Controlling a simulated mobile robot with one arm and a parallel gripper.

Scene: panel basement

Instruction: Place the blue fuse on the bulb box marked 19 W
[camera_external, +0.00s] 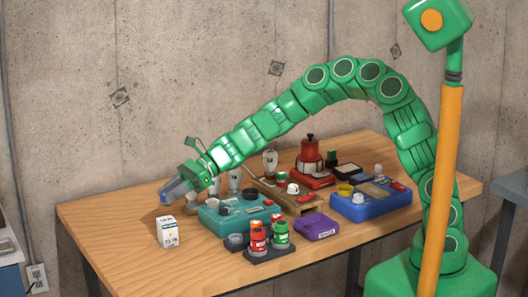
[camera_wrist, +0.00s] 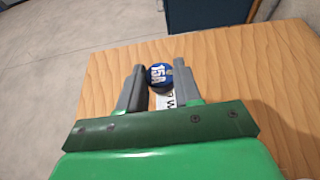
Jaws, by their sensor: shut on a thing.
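My gripper (camera_external: 170,194) is at the left part of the wooden table, above a white bulb box (camera_external: 167,232) that stands upright near the table's front left edge. In the wrist view my gripper (camera_wrist: 158,82) is shut on the blue fuse (camera_wrist: 160,75), which has a round blue end marked 15A. Below the fuse, between the fingers, a white strip of the bulb box (camera_wrist: 164,102) shows with partial black print, including a W. The full marking is hidden there and too small to read in the external view. The fuse cannot be made out in the external view.
Right of the bulb box are a teal case (camera_external: 218,218), a dark holder (camera_external: 268,252) with red and green fuses, and a purple box (camera_external: 316,227). The table's front left is clear.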

